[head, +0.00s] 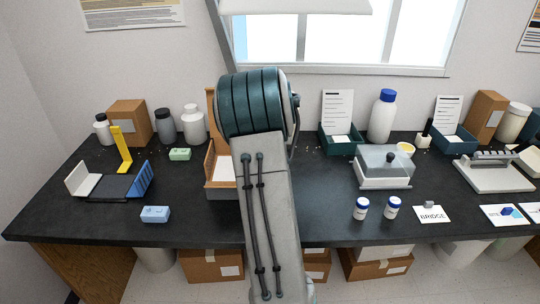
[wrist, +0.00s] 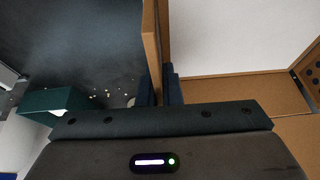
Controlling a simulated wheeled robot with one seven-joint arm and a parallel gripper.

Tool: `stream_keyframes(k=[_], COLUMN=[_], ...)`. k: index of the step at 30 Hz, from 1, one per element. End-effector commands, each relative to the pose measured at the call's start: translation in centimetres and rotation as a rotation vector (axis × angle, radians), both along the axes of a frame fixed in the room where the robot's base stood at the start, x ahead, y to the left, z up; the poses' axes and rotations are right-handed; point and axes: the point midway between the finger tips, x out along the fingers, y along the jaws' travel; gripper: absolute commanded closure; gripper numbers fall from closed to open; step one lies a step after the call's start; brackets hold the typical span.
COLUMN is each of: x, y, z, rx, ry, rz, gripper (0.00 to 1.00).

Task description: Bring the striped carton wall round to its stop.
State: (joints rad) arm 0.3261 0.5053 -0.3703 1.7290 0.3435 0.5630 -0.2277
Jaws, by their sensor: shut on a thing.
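A brown carton (head: 211,160) stands mid-table behind my arm, and its right part is hidden. A tall brown wall stands up at its back, and a pale surface shows inside. In the wrist view, my gripper (wrist: 159,88) is shut on an upright brown carton wall (wrist: 151,40), one finger on each side. The wall is seen nearly edge-on, and I cannot make out stripes on it. The carton's pale inside (wrist: 215,35) and another brown wall (wrist: 250,92) lie to its right. My gripper is hidden behind my arm in the head view.
A black tray with blue and white sides (head: 105,186) and a yellow upright piece (head: 122,150) stand at left. A clear-lidded box (head: 383,168) and two small jars (head: 361,208) are at right. A green bin (wrist: 52,103) shows in the wrist view.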

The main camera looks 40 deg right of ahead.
Motion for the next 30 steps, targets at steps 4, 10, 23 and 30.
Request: stream_keyframes(k=[4, 10, 23, 30], x=[0.0, 0.1, -0.9, -2.6], y=[0.1, 0.1, 0.9, 2.1], z=[0.0, 0.0, 3.0, 8.1], rx=[0.0, 0.002, 0.0, 0.001], ry=[0.0, 0.0, -0.004, -0.004], rz=[0.001, 0.002, 0.004, 0.003], gripper=[0.92, 0.73, 0.73, 0.73])
